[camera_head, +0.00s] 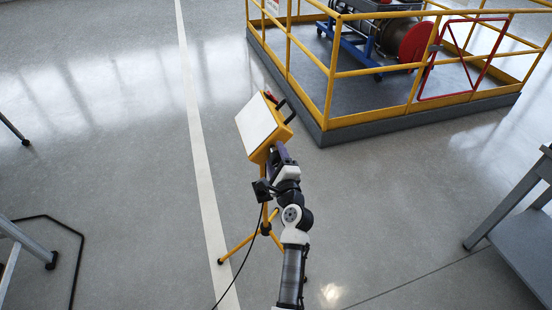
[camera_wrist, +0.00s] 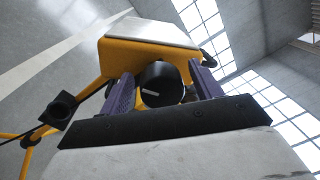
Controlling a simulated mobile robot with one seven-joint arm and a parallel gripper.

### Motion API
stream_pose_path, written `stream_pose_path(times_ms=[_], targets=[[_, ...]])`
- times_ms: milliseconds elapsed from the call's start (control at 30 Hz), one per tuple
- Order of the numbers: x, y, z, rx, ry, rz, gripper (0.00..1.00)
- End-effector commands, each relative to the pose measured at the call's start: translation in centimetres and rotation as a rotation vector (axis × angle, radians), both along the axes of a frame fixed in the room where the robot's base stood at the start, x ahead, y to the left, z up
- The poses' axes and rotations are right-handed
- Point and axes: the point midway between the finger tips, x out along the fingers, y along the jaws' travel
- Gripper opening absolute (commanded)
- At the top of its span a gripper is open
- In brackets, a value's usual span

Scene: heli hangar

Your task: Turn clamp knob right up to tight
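The yellow work light (camera_head: 264,128) with a pale panel stands on a yellow tripod (camera_head: 238,247). In the wrist view, the light's yellow housing (camera_wrist: 150,55) is just ahead. A round black knob (camera_wrist: 161,84) with a white mark sits between my gripper's two purple fingers. My gripper (camera_wrist: 163,88) is open around the knob, one finger on each side, with a narrow gap at the right finger. Contact at the left finger is unclear. In the head view my gripper (camera_head: 279,152) is behind the light and the knob is hidden.
A black block (camera_wrist: 62,108) is left of my gripper. A cable (camera_head: 243,262) runs down to the floor. A yellow-railed platform (camera_head: 385,125) stands at the upper right, a grey bench (camera_head: 520,255) at the right. Open floor (camera_head: 110,160) lies left.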

Motion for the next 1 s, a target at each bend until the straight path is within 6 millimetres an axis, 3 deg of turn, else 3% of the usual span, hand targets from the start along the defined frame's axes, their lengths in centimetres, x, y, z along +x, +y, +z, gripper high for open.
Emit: stream_pose_path(times_ms=[367, 467, 800, 1000], targets=[[-0.7, -0.2, -0.2, -0.001, 0.000, 0.000, 0.64], [-2.1, -0.6, -0.5, -0.001, 0.000, -0.001, 0.64], [-9.5, -2.7, -1.3, -0.001, 0.001, -0.003, 0.64], [-12.3, -3.4, -1.2, -0.001, 0.000, -0.002, 0.64]])
